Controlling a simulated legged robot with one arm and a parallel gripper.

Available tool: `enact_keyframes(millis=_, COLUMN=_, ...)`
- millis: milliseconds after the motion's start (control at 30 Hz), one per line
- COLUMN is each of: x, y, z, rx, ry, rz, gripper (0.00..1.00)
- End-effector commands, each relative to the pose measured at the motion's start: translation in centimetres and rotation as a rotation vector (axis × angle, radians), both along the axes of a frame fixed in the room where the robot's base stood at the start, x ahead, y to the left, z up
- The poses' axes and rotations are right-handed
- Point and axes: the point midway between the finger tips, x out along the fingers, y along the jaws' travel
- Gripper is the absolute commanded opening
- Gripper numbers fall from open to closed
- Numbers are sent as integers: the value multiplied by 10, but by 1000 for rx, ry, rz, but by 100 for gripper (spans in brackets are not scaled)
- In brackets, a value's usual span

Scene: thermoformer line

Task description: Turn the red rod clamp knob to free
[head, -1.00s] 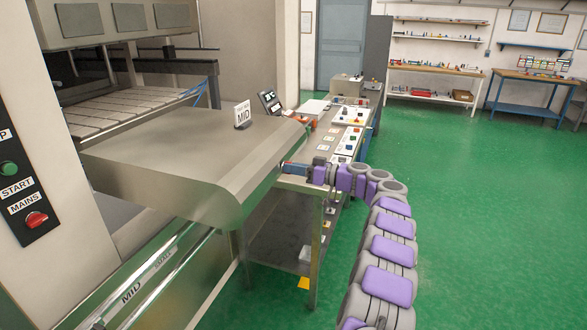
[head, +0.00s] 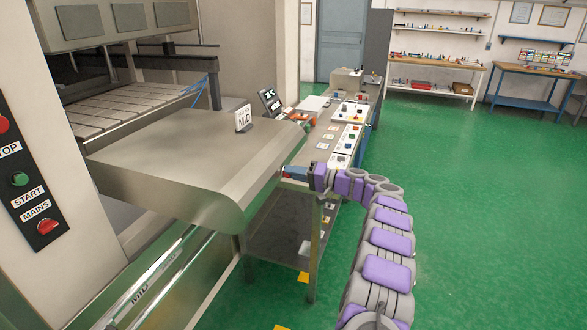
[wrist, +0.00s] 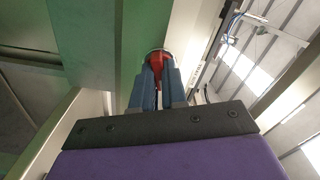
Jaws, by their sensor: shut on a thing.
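In the wrist view a red knob (wrist: 156,60) with a pale round rim sits at the tips of my gripper (wrist: 157,82). The two blue fingers are shut on it from either side, and they hide its flanks. In the head view my gripper (head: 285,171) reaches left to the right edge of the metal machine cover (head: 170,160).
A metal table (head: 318,195) with switch boxes and cards stands just behind my gripper. A red mains knob (head: 47,227) and a green start button (head: 19,180) are on the panel at left. Green floor at right is clear.

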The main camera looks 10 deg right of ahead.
Motion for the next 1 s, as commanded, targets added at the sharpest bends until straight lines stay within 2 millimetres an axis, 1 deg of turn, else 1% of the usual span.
enact_keyframes(millis=33, x=1, y=-2, z=4, rx=21, ry=33, rz=-8, gripper=0)
enact_keyframes(millis=300, x=2, y=-3, z=3, rx=124, ry=207, rz=-8, gripper=0)
enact_keyframes(millis=500, x=2, y=-3, z=1, rx=172, ry=291, rz=-9, gripper=0)
enact_keyframes(millis=700, x=2, y=-3, z=-1, rx=197, ry=336, rz=-8, gripper=0)
enact_keyframes(millis=1000, x=2, y=-2, z=-3, rx=203, ry=349, rz=-7, gripper=0)
